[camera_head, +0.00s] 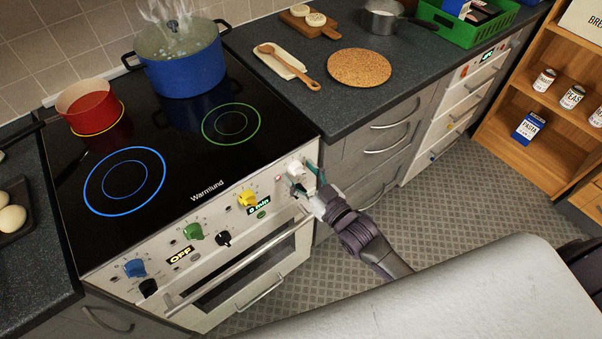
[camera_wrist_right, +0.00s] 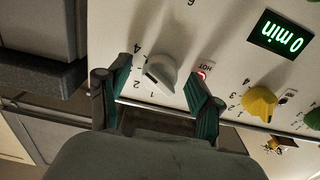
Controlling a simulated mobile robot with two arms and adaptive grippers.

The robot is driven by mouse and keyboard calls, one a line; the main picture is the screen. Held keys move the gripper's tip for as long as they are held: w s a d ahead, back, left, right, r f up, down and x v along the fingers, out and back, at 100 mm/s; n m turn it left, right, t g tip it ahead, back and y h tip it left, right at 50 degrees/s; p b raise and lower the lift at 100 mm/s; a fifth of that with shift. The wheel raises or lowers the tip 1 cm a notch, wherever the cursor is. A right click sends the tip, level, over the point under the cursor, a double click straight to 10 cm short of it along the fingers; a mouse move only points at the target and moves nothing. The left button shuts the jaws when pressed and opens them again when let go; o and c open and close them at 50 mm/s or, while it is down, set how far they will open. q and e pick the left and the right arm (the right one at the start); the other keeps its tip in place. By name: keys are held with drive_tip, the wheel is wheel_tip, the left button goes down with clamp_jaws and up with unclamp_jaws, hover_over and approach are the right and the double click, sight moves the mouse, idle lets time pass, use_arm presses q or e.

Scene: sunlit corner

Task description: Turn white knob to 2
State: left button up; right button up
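The white knob (camera_head: 295,170) is at the right end of the stove's front panel. In the right wrist view the white knob (camera_wrist_right: 161,73) has the numbers 1, 2 and 4 printed around it, and a red HOT lamp glows beside it. I cannot tell for sure which number it points at. My right gripper (camera_head: 307,179) is at the panel, with its teal fingers open on either side of the knob. In the right wrist view the fingers of my right gripper (camera_wrist_right: 159,93) stand apart with gaps to the knob. My left gripper is not in view.
The yellow knob (camera_head: 246,198), green knob (camera_head: 192,231) and blue knob (camera_head: 134,268) sit along the same panel. An oven handle (camera_head: 235,265) runs below. A steaming blue pot (camera_head: 183,68) and a red pot (camera_head: 89,104) stand on the black cooktop (camera_head: 180,140).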

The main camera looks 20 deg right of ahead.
drive_tip(key=c, duration=1.1)
drive_tip(key=n, duration=0.4)
drive_tip(key=shift+p, duration=0.35)
drive_tip(key=n, duration=0.3)
drive_tip(key=shift+n, duration=0.3)
drive_tip(key=n, duration=0.4)
drive_tip(key=shift+d, duration=0.1)
drive_tip(key=shift+n+b, duration=0.55)
drive_tip(key=shift+n, duration=1.55)
drive_tip(key=shift+r, duration=0.1)
